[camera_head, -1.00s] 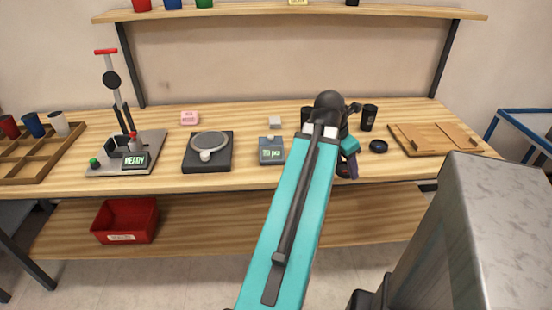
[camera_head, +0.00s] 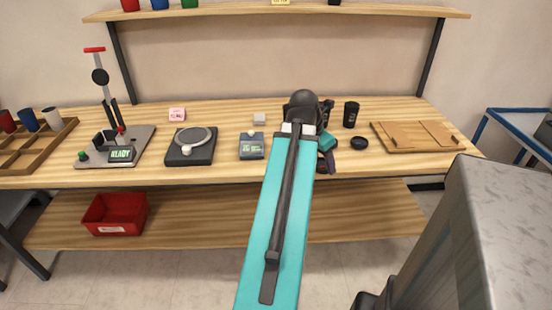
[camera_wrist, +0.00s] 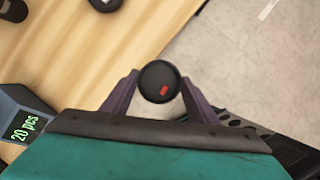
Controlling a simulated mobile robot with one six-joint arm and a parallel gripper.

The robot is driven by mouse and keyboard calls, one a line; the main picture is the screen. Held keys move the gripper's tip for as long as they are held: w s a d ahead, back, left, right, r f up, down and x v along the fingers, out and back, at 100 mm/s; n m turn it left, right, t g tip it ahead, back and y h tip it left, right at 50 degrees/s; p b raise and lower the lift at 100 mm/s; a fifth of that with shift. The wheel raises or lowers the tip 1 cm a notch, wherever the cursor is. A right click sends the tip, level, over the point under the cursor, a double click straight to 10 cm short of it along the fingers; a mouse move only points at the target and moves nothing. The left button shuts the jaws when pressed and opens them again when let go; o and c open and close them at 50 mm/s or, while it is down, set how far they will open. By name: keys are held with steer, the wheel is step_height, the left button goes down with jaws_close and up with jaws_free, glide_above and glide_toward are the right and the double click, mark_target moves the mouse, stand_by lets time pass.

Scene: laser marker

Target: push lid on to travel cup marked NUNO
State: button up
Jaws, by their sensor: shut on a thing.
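My gripper (camera_wrist: 159,88) is shut on a round black lid (camera_wrist: 158,75) with a small red tab, held between its two purple-grey fingers. In the wrist view the lid is seen from above, and whatever lies beneath it is hidden. In the head view my gripper (camera_head: 325,158) is beyond the end of my arm, near the table's front edge, mostly covered by the arm. A black travel cup (camera_head: 351,114) stands upright to the right of my gripper, farther back. I cannot read any name on it. A round black piece (camera_head: 359,143) lies in front of it.
A small counter box (camera_head: 251,147) stands left of my arm; it also shows in the wrist view (camera_wrist: 22,125). A round plate device (camera_head: 190,146) and a press (camera_head: 118,140) stand farther left. A wooden board (camera_head: 417,136) lies right. A grey block (camera_head: 500,230) rises at front right.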

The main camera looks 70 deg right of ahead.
steer(key=w+a+n, duration=0.1)
steer(key=w+a, duration=0.1)
steer(key=w, duration=0.6)
steer(key=w+a+f+n+t, duration=0.1)
steer(key=w+a+n, duration=0.1)
steer(key=w, duration=0.6)
steer(key=w+a+n, duration=0.1)
steer(key=w+a, duration=0.1)
steer(key=w, duration=0.5)
steer(key=shift+w+f+n+t+h, duration=0.2)
steer(key=shift+w+n+t+h, duration=0.1)
steer(key=shift+w+h, duration=0.1)
steer(key=w+a+f+n+t, duration=0.15)
steer(key=w+a+n, duration=0.25)
steer(key=w+a, duration=1.9)
steer(key=w+a+m+g, duration=0.1)
steer(key=w+a+m, duration=0.2)
steer(key=a, duration=0.6)
steer(key=w+a+f+m+g, duration=0.1)
steer(key=w+a+m, duration=0.2)
steer(key=a, duration=0.7)
steer(key=w+a+f+m+g, duration=0.1)
steer(key=w+a+m, duration=0.2)
steer(key=a, duration=0.7)
steer(key=shift+w+a+y, duration=0.2)
steer(key=shift+w+y, duration=0.1)
steer(key=shift+w, duration=0.9)
